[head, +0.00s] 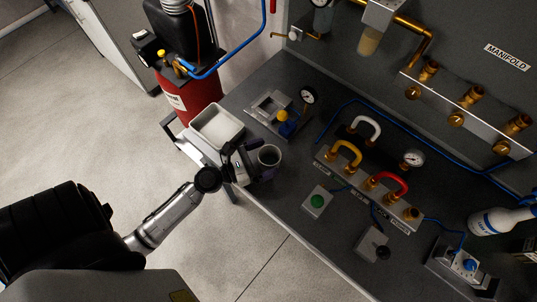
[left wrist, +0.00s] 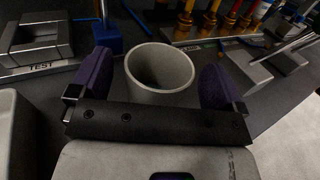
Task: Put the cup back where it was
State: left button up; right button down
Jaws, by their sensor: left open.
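A grey cup (head: 269,157) with a dark inside stands upright near the left front edge of the dark bench. In the left wrist view the cup (left wrist: 160,75) sits between two purple finger pads, with its rim and hollow inside showing. My left gripper (head: 255,162) is open around the cup; a gap shows at the right pad, and I cannot tell whether the left pad touches. The cup's base is hidden by my gripper in the left wrist view. My right gripper is in neither view.
A white tray (head: 204,140) is close left of my gripper. A metal TEST block (head: 268,107) with a blue and yellow valve stands behind the cup. A manifold with coloured hoses (head: 372,180) and a green-button box (head: 317,202) lie to the right. A red tank (head: 190,98) stands beyond the bench's left end.

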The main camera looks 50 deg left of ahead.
pick_arm(q)
jog(key=b+v, duration=0.3)
jog(key=v, duration=0.7)
jog(key=s+d+f+m+g+h, duration=0.1)
jog(key=d+m+g, duration=0.1)
jog(key=m, duration=0.3)
jog(key=d+f+m+g+h, duration=0.1)
jog(key=d+f+m+g, duration=0.1)
jog(key=d+m, duration=0.2)
jog(key=s+d+f+m+g+h, duration=0.1)
jog(key=d+m+g, duration=0.2)
jog(key=m, duration=0.5)
jog(key=shift+s+d+f, duration=0.3)
jog(key=shift+f, duration=0.05)
jog(key=s+a+f+m+g+y, duration=0.1)
jog(key=s+f+m+g+y, duration=0.1)
jog(key=m, duration=0.6)
jog(key=s+a+f+m+g+y, duration=0.1)
jog(key=s+f+m+g+y, duration=0.1)
jog(key=m+y, duration=0.5)
jog(key=shift+a+f+m+g, duration=0.4)
jog(key=shift+f+m+g, duration=0.5)
jog(key=shift+g, duration=0.3)
jog(key=shift+s, duration=0.1)
notch_tip(320, 180, up, 31)
jog(key=p, duration=3.1)
jog(key=shift+r, duration=0.25)
